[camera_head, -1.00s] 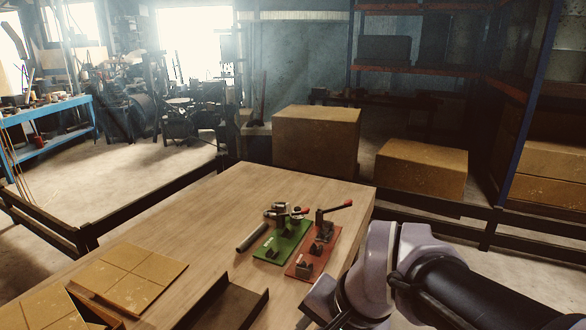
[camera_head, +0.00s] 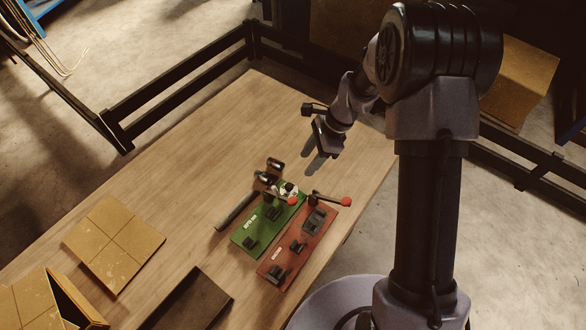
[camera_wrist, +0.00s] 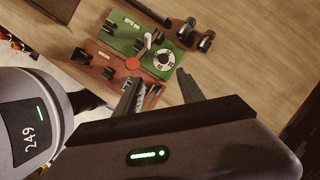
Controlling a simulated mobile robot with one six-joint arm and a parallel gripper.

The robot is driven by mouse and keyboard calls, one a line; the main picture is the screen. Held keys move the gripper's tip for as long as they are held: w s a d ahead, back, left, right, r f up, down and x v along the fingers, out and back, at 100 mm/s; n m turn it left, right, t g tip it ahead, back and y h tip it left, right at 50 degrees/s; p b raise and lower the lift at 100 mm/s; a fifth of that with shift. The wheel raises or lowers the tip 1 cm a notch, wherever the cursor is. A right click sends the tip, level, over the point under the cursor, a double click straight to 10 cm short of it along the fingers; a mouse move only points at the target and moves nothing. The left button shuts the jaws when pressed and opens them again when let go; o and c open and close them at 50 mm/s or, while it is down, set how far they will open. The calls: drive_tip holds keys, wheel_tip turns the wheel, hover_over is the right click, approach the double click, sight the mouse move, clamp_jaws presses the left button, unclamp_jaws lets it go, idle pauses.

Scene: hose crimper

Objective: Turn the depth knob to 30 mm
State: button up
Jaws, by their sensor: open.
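The depth knob appears as a white round dial with dark marks (camera_wrist: 164,60) on the green plate (camera_wrist: 122,38) in the wrist view. Its numbers and setting are too small to read. In the head view the dial (camera_head: 289,188) shows at the far end of the green plate (camera_head: 246,236), partly behind a red-tipped lever. My gripper (camera_wrist: 160,92) is open, its two dark fingers apart and pointing toward the plates. Nothing shows between them, and they appear apart from the dial. In the head view my gripper (camera_head: 324,140) hangs beyond the plates, over the table's far right part.
A dark rod (camera_head: 236,211) lies left of the green plate. A dark tray (camera_head: 190,303) is nearer; the table's far left is clear.

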sight(289, 185)
drive_tip(key=x, duration=1.3)
drive_tip(key=shift+w+b, duration=0.3)
drive_tip(key=shift+w, duration=0.05)
drive_tip(key=shift+w+f, duration=0.2)
drive_tip(key=shift+f, duration=0.25)
drive_tip(key=shift+s+r, duration=0.1)
clamp_jaws()
